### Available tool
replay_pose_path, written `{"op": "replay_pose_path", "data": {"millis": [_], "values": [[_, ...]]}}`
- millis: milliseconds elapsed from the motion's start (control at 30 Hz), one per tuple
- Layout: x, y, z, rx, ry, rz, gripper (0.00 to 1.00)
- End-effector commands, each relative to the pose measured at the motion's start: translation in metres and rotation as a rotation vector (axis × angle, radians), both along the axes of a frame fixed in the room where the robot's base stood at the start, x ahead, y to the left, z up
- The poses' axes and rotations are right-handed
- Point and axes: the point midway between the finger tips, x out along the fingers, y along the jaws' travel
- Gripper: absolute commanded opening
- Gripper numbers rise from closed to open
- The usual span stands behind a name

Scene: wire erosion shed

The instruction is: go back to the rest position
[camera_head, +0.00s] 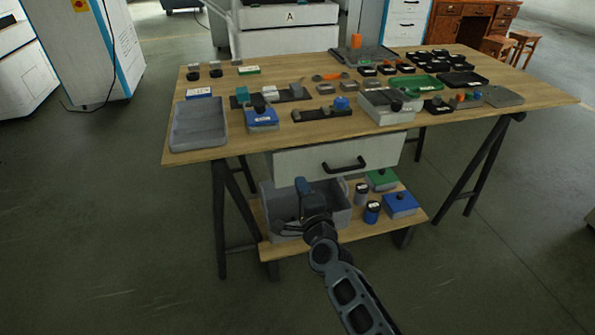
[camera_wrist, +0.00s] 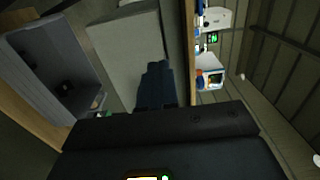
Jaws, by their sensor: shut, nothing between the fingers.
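My gripper (camera_head: 301,184) is in front of the workbench, beside the drawer front and over the grey bin on the lower shelf in the head view. Its fingers are shut with nothing between them. In the wrist view the shut dark-blue fingers (camera_wrist: 155,72) point towards the pale drawer (camera_wrist: 128,45). My arm comes up from the lower right of the head view and hides part of the grey bin (camera_head: 342,220). I cannot tell how far the fingers are from the bin or the drawer.
The wooden workbench (camera_head: 250,90) carries a grey tray (camera_head: 198,128), blocks, boxes and small trays. The drawer (camera_head: 300,160) under it has a black handle. The shelf (camera_head: 410,218) holds blue and green boxes and two cans. Open floor (camera_head: 110,240) lies left and right.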

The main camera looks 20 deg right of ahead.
Motion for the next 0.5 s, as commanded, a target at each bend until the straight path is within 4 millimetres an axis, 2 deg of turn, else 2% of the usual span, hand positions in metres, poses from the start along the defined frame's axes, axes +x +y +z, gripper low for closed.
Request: {"op": "replay_pose_path", "data": {"millis": [100, 400, 500], "values": [[-0.014, 0.0, 0.001, 0.0, 0.0, 0.0, 0.0], [-0.025, 0.0, 0.0, -0.003, 0.0, -0.001, 0.0], [-0.038, -0.005, -0.005, -0.035, 0.006, -0.002, 0.0]]}}
